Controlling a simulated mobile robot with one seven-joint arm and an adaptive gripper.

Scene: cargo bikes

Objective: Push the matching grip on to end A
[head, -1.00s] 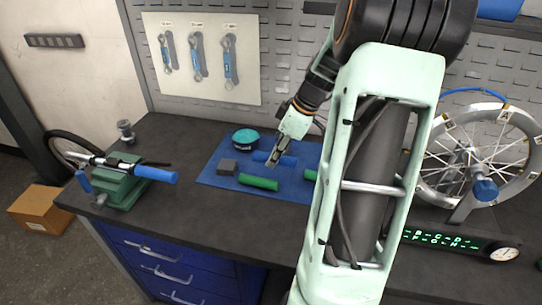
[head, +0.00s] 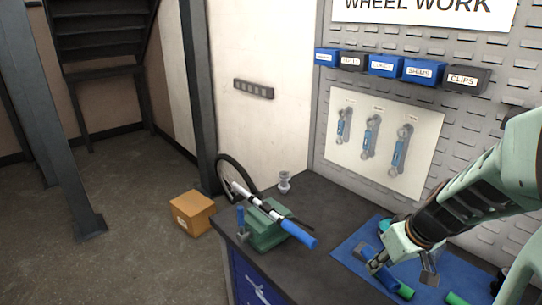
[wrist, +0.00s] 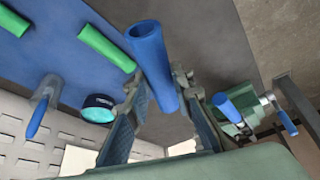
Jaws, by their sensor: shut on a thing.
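My gripper (head: 396,266) is shut on a blue grip (wrist: 152,60), a hollow tube whose open end faces the camera in the wrist view. In the head view the held grip (head: 384,277) is partly hidden and sits low over the blue mat (head: 349,254). The handlebar (head: 262,208) is clamped in a green vise (head: 265,231) to the left of my gripper. Its near right end wears a blue grip (head: 299,234); its far left end looks bare and silver. I cannot read an A mark on either end. The vise also shows in the wrist view (wrist: 236,126).
Green grips (wrist: 104,46) lie on the mat, with a teal-topped tin (wrist: 97,108) near them. A small metal part (head: 285,181) stands behind the vise. A cardboard box (head: 192,213) is on the floor. The bench between vise and mat is clear.

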